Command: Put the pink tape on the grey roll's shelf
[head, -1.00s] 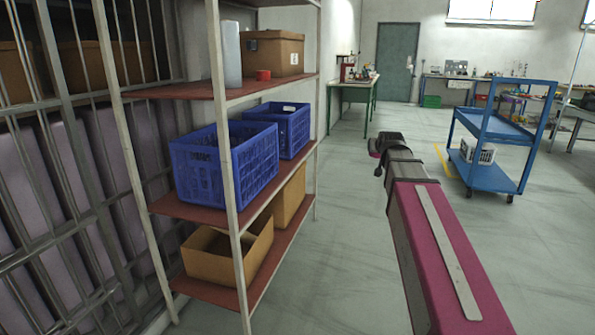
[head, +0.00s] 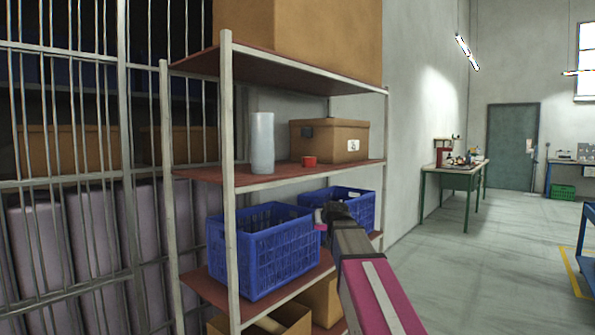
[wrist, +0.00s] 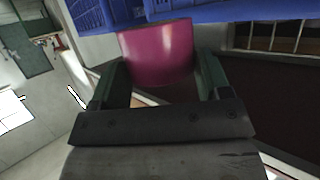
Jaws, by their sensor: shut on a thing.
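The pink tape (wrist: 158,52) is between the two fingers of my gripper (wrist: 156,75) in the wrist view, and the fingers are shut on it. In the head view only a small pink edge of the tape (head: 318,216) shows beside my gripper (head: 328,212), in front of the blue crates. The grey roll (head: 262,143) stands upright on the shelf board (head: 205,173) above the crates. My gripper is below that board and to the right of the roll.
A small red object (head: 309,160) and a lidded cardboard box (head: 330,141) share the roll's shelf. Two blue crates (head: 265,252) (head: 352,208) fill the shelf below. Open floor lies to the right.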

